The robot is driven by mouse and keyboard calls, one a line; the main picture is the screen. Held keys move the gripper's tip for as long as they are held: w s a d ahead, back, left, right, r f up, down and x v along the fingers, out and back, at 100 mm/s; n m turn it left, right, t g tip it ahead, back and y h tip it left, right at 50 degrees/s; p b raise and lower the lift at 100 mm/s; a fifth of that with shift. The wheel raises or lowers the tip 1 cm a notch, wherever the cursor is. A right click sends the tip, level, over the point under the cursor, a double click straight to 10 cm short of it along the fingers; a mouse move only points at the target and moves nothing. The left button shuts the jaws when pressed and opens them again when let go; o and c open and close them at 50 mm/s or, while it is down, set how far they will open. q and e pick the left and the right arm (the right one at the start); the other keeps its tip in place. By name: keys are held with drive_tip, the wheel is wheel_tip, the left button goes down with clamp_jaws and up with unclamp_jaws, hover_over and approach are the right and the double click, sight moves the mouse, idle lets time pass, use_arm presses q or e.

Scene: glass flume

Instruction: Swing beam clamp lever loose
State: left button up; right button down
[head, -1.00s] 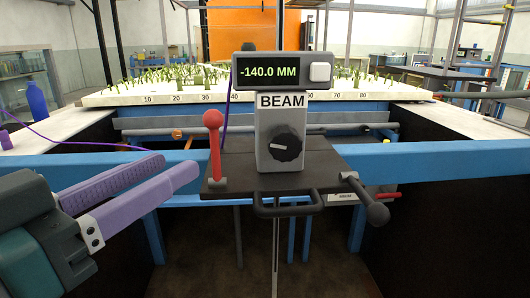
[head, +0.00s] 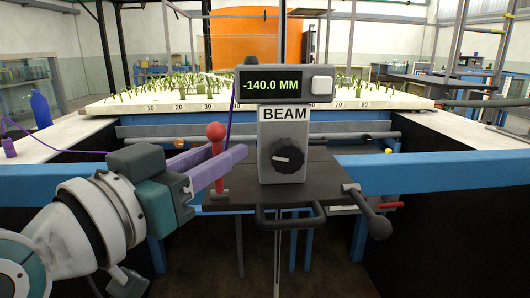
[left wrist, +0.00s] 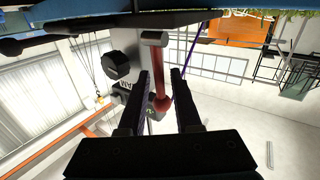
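The red clamp lever (head: 216,133) stands upright at the left of the dark carriage plate (head: 330,190), its ball knob at the top. My left gripper (head: 220,165) is at the lever, with its purple fingers reaching past the shaft below the knob. In the left wrist view, the red lever (left wrist: 161,70) lies between the two fingers (left wrist: 163,85), with a gap visible beside it. The left gripper is open. The grey BEAM post (head: 285,145) with a black dial and a display reading -140.0 MM stands right of the lever. My right gripper is not in view.
A black-knobbed handle (head: 378,226) sticks out at the plate's right, and a dark loop handle (head: 290,215) is at its front. A blue rail (head: 440,175) runs across. A blue bottle (head: 41,108) stands on the left ledge.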

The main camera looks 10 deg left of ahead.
use_arm(q)
clamp_jaws()
idle(1.1)
